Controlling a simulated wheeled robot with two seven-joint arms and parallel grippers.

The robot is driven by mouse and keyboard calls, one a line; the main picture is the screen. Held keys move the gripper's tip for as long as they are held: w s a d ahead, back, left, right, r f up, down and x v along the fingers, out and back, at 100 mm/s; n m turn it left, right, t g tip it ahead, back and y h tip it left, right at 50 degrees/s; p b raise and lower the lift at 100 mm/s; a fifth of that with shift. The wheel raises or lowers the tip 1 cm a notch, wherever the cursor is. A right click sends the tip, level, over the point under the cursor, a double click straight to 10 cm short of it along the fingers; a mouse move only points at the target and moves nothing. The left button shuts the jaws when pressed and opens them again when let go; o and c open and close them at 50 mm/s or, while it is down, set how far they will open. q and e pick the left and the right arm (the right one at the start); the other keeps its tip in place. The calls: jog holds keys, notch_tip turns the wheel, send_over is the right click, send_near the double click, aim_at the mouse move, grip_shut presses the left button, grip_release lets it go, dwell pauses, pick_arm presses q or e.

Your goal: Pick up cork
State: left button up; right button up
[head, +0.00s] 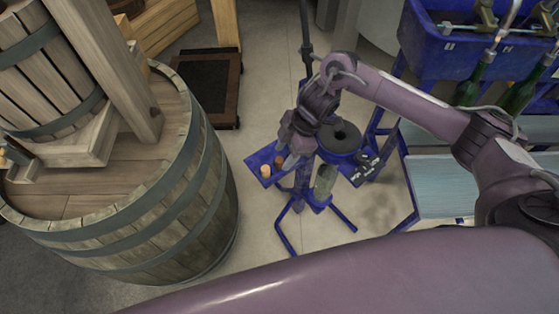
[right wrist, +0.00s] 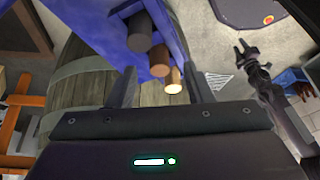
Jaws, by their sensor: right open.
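A light tan cork (head: 266,170) stands on a small blue tray (head: 258,158) of the blue stand. It also shows in the right wrist view (right wrist: 173,80), at the end of a row of cylinders. Beside it are a reddish-brown cylinder (head: 279,161) and a dark grey cylinder (right wrist: 139,35). My right gripper (head: 289,150) is by the tray, to the upper right of the cork in the head view. In the right wrist view its two fingers are apart, with the tan cork showing between them; I cannot tell how far off it is. My left gripper is not in view.
A large wooden barrel (head: 190,190) stands left of the stand. The stand carries a dark round piece (head: 344,136) close to my right wrist. A blue filler trough with green bottles (head: 478,78) is at the upper right. Bare floor surrounds the stand.

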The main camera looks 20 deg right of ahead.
jog(key=shift+x, duration=1.1)
grip_shut()
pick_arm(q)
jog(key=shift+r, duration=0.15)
pick_arm(e)
jog(key=shift+r, duration=0.15)
